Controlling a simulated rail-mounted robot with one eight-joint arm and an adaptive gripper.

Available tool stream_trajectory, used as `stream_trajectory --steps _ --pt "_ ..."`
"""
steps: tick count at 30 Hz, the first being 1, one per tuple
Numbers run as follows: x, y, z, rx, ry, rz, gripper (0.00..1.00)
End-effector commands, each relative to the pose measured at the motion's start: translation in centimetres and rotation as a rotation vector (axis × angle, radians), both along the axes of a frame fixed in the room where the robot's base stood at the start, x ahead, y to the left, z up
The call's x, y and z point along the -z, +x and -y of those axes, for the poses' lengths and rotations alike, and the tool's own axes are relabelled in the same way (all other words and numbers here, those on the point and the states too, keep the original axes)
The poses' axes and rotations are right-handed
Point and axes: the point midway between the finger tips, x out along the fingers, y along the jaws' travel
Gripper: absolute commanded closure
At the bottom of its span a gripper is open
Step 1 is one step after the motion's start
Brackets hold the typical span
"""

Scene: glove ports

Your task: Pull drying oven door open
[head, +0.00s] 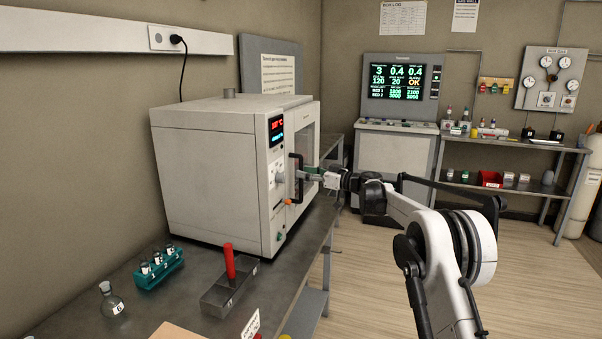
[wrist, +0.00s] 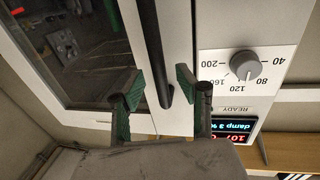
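The drying oven (head: 205,165) is a large pale box on the bench. Its door (head: 305,147), with a dark window (wrist: 75,50), is on the face turned to the right and looks shut. The black bar handle (head: 294,172) is upright on the door; it also shows in the wrist view (wrist: 152,50). My gripper (head: 306,176) is at the handle. In the wrist view its green-padded fingers (wrist: 157,88) are apart, one on each side of the handle near its end. I see gaps between the pads and the bar, and cannot tell of any contact.
The oven's dial (wrist: 246,65) and red and blue display (wrist: 232,132) are beside the door. A teal vial rack (head: 158,268), a flask (head: 112,301) and a grey tray (head: 229,290) with a red-handled tool stand on the bench. Open floor (head: 370,275) lies right of the bench.

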Motion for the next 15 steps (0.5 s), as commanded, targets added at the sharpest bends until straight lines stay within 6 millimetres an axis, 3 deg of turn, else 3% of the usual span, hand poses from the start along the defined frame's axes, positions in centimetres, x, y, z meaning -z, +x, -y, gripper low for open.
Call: stream_trajectory --steps 6,15 --pt "0.0 0.9 -1.7 0.001 0.0 0.0 0.67" --pt "0.0 1.0 -2.1 0.001 0.0 0.0 0.67"
